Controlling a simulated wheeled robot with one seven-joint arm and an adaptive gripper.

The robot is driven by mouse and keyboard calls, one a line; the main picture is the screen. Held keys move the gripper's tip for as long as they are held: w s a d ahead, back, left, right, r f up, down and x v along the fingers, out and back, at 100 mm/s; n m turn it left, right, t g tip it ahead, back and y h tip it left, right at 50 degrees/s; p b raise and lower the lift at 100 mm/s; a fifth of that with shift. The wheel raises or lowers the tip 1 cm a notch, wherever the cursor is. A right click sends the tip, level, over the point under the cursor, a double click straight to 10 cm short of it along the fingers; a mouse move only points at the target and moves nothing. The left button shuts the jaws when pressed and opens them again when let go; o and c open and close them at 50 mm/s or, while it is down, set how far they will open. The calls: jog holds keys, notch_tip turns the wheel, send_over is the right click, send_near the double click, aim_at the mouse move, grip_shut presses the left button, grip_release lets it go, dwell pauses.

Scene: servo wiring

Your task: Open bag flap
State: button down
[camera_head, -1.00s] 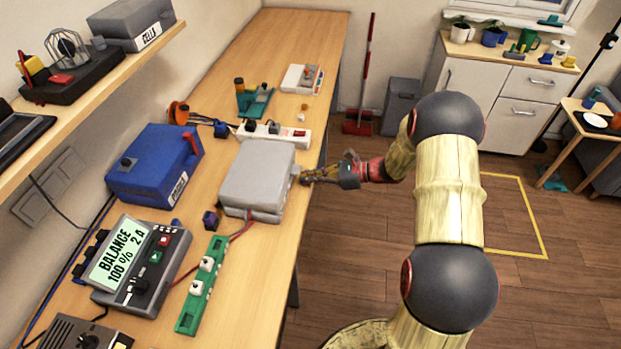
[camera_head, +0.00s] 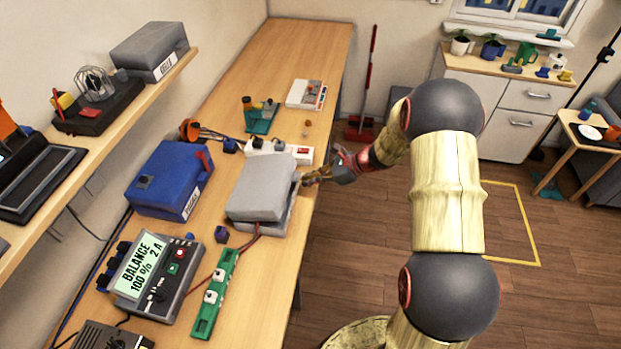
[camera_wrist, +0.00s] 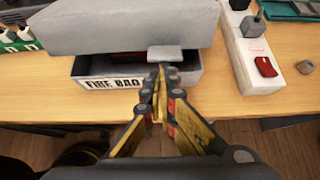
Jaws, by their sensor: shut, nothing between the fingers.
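The grey fire bag (camera_head: 263,190) stands on the bench near its right edge. Its flap shows in the wrist view (camera_wrist: 130,24), raised a little above the label side, with a dark gap under it. A small grey tab (camera_wrist: 166,53) sticks out from the flap's edge. The bag's lower body (camera_wrist: 190,80) bears the label "FIRE BAG". Something dark red shows inside the gap. My gripper (camera_head: 308,178) is at the bag's right side; in the wrist view its shut, empty fingertips (camera_wrist: 160,72) are at or just under the tab. I cannot tell whether they touch it.
A white power strip (camera_head: 280,150) with a red switch stands behind the bag. A blue case (camera_head: 165,180) is to the left. A balance charger (camera_head: 157,278) and green board (camera_head: 215,292) lie in front. Red wires run to the bag. The floor to the right is open.

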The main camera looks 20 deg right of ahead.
jog(key=a+r+h+p, duration=0.1)
jog(key=r+p, duration=0.1)
jog(key=p, duration=0.1)
jog(key=w+a+r+g+h+p, duration=0.1)
jog(key=r+p, duration=0.2)
jog(key=p, duration=0.1)
jog(key=a+r+g+h+p, duration=0.1)
jog(key=r+p, duration=0.2)
jog(key=shift+w+r+h+p, duration=0.15)
jog(key=shift+w+h+p, duration=0.15)
jog(key=shift+w+p, duration=0.1)
jog(key=a+r+p, duration=0.1)
jog(key=w+a+r+p, duration=0.1)
jog(key=p, duration=0.1)
jog(key=a+r+p, duration=0.1)
jog(key=shift+w+r, duration=0.35)
jog(key=w+a+r+p, duration=0.2)
jog(key=w+a+p, duration=0.1)
jog(key=a, duration=0.4)
jog(key=w+a+r+p, duration=0.3)
jog(key=w+a, duration=0.3)
jog(key=a, duration=0.2)
jog(key=shift+a, duration=0.25)
jog(key=shift+w, duration=0.1)
